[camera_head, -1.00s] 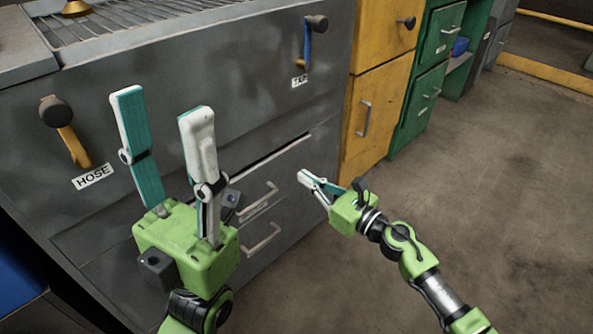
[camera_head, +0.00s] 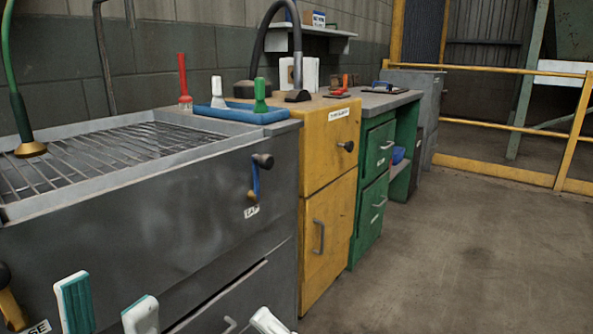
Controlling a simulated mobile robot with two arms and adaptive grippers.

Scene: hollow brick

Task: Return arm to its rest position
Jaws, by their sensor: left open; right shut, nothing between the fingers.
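My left gripper (camera_head: 108,305) shows at the bottom left, only its two white-and-teal fingertips in view. The fingertips stand apart and point up, with nothing between them, in front of the grey sink unit (camera_head: 150,215). My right gripper (camera_head: 268,321) shows only as a white fingertip at the bottom edge, in front of the sink unit's lower drawer. It is shut and I see nothing held in it. The rest of both arms is below the picture.
The grey unit has a metal grate (camera_head: 95,155) on top and a black knob with a blue lever (camera_head: 255,178). A yellow cabinet (camera_head: 328,225) and a green cabinet (camera_head: 375,190) stand beyond it. The floor (camera_head: 450,260) at right is clear up to a yellow railing (camera_head: 500,168).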

